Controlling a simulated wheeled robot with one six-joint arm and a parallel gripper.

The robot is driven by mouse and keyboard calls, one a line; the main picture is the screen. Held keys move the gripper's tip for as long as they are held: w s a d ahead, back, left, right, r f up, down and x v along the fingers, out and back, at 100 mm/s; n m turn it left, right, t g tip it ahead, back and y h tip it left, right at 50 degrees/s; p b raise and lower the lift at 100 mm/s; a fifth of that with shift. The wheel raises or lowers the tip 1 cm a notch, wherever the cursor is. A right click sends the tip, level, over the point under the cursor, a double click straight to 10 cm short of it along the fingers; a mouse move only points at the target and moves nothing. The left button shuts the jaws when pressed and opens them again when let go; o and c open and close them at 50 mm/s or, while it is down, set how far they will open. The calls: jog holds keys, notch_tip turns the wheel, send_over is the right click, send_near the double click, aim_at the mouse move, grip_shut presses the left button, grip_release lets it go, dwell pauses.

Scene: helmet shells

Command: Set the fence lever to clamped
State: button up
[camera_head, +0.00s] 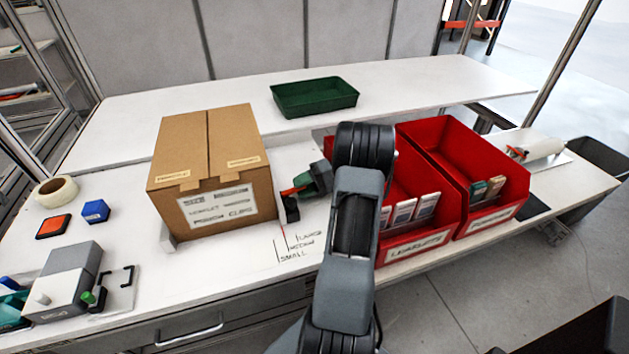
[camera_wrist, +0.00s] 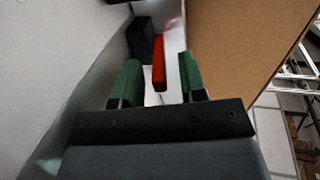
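The fence lever (camera_head: 290,191) is a small red bar at the right side of the cardboard box. In the wrist view the red lever (camera_wrist: 159,62) stands between and just beyond my two green fingertips, with a gap on each side. A black block (camera_wrist: 143,38) sits beside it, and a dark block (camera_head: 291,211) shows below the lever in the head view. My gripper (camera_wrist: 158,82) is open and holds nothing. In the head view my gripper (camera_head: 308,184) is beside the box, partly hidden by my arm. I cannot tell the lever's setting.
The cardboard box (camera_head: 208,155) stands close on the lever's left. Two red bins (camera_head: 420,240) with packets are close right of my arm. A green tray (camera_head: 314,97) lies behind. Size marks (camera_head: 300,246) are on the bench in front. A grey device (camera_head: 65,280) sits front left.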

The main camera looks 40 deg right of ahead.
jog(key=v, duration=1.3)
jog(key=shift+d, duration=0.2)
jog(key=shift+o, duration=0.4)
jog(key=shift+s, duration=0.15)
